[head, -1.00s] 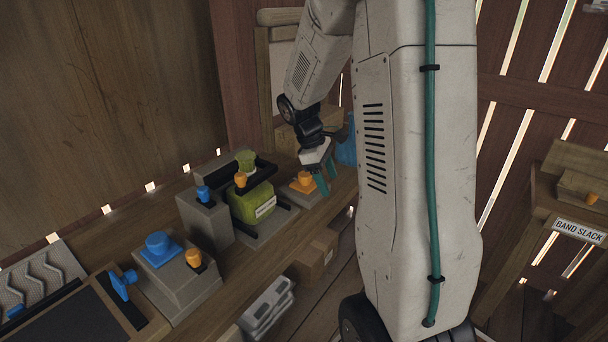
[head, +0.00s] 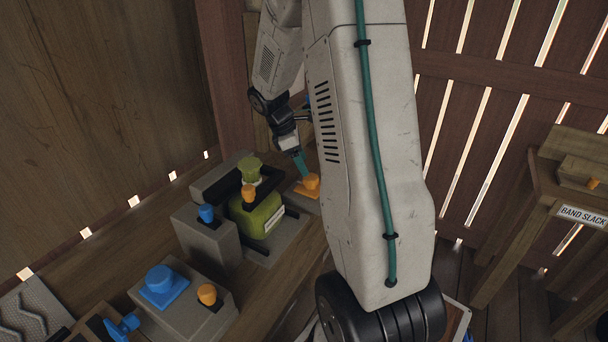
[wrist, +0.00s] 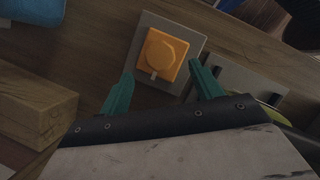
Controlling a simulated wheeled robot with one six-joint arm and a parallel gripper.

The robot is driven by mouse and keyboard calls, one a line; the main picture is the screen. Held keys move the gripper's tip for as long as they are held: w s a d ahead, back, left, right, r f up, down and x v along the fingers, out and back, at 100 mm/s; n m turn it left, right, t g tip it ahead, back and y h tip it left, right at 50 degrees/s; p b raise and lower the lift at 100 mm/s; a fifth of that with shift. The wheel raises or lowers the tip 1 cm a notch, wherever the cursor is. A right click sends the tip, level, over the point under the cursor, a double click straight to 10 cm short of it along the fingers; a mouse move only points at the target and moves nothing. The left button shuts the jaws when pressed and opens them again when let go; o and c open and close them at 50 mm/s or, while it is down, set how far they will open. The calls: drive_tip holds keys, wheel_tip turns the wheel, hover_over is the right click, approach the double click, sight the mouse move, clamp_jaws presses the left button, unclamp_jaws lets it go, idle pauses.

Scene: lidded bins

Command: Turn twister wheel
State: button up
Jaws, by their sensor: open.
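No part is labelled as the twister wheel. An orange knob (head: 311,182) on a square orange base stands at the far end of the workbench. In the wrist view the same orange knob (wrist: 160,54) is octagonal, with a pale mark on its near edge and a grey plate beneath. My gripper (head: 303,165) is just behind and left of it. In the wrist view my open gripper (wrist: 160,70) has one teal finger at each side of the knob's near edge, with nothing held. Whether the fingers touch it cannot be told.
A green machine (head: 258,212) with an orange-topped lever stands beside the knob. A grey block with a blue knob (head: 159,280) and an orange knob (head: 207,294) is nearer. A wooden block (wrist: 38,120) and a blue object (wrist: 30,18) lie left in the wrist view.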

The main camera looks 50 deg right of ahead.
sight(311, 177)
drive_tip(key=x, duration=0.7)
drive_tip(key=shift+s+d, duration=0.1)
drive_tip(key=c, duration=1)
